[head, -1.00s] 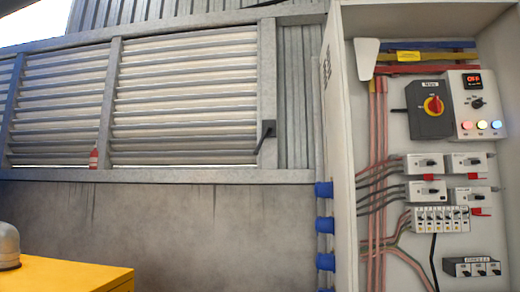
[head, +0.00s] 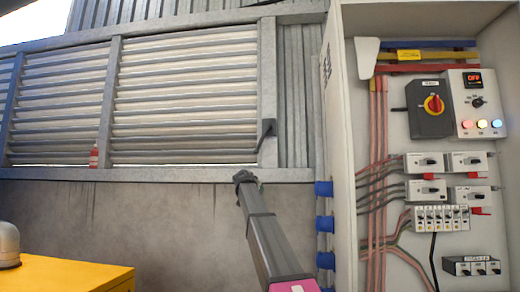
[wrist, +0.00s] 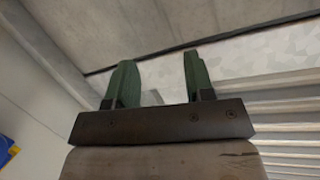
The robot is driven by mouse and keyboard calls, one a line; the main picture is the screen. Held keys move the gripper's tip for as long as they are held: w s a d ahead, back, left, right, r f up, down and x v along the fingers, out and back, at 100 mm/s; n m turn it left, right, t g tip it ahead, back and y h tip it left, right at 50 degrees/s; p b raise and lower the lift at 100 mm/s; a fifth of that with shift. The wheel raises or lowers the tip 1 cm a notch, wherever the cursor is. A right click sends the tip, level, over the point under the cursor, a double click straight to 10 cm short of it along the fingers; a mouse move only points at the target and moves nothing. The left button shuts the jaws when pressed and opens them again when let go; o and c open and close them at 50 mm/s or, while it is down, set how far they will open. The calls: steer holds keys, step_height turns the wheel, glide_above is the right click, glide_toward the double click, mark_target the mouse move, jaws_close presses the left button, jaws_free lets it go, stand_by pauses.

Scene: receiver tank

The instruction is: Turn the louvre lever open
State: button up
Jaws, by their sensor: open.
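The louvre lever (head: 266,134) is a short dark handle on the grey post at the right end of the louvre panel (head: 185,95). It slants down to the left from its dark mount. My gripper (head: 243,177) shows in the head view just below and left of the lever, apart from it in the picture, in front of the lower rail. In the wrist view my gripper (wrist: 157,80) has two green fingers set apart with nothing between them. The lever cannot be made out in the wrist view; louvre slats show at its right.
An open electrical cabinet (head: 347,200) with switches and cables stands at the right, with blue fittings (head: 325,225) on its left side. A yellow box (head: 70,275) is at the lower left.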

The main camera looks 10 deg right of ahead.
mark_target(258, 146)
step_height(258, 146, up, 23)
steer(key=s+a+m+t+h, duration=0.1)
steer(key=a+m+t, duration=0.1)
steer(key=t, duration=0.1)
steer(key=x, duration=0.9)
steer(key=shift+d, duration=0.35)
steer(key=shift+w+d+f, duration=0.15)
steer(key=shift+w+d, duration=0.2)
steer(key=shift+w, duration=0.2)
jaws_close()
